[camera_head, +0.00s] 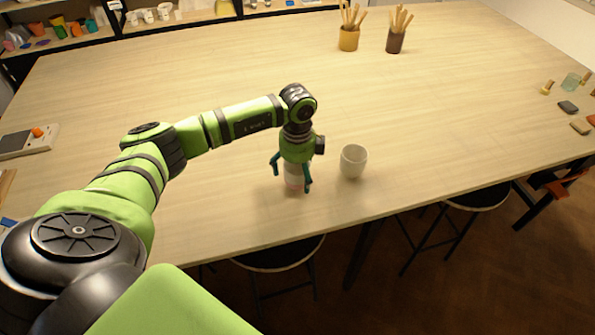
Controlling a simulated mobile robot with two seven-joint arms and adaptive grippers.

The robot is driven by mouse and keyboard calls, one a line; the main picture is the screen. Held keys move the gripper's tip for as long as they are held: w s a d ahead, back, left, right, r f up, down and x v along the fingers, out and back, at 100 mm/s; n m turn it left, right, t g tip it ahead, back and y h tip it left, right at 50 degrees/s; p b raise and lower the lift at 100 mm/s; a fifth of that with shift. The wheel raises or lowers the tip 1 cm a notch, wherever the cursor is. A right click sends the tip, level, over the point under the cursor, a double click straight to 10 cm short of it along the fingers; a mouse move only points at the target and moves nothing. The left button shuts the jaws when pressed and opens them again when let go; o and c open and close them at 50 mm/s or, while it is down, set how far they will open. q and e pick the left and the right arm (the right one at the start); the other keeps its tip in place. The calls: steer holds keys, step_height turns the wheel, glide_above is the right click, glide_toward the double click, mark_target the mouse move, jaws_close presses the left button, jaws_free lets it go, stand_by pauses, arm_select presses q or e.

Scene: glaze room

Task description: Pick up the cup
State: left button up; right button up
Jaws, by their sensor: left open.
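A plain off-white cup (353,161) stands upright on the wooden table, near its front edge and just right of my left gripper. My left gripper (291,182) points down over the table with its two teal fingers spread open. A small pale object with a pinkish lower part (294,177) shows between the fingers. The fingers partly hide it, and I cannot tell what it is or whether they touch it. The cup is apart from the fingers. My right gripper is not in view.
The long wooden table (210,85) is mostly clear. Two tool-filled holders, yellow (348,39) and dark brown (395,42), stand at the back. A scale-like device (28,142) sits at the left. Small items lie at the far right. Stools (279,257) stand below the front edge.

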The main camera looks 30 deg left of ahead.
arm_select(q)
steer(key=shift+s+r, duration=0.1)
steer(key=shift+s, duration=0.05)
steer(key=c, duration=1.3)
steer(key=shift+c, duration=0.2)
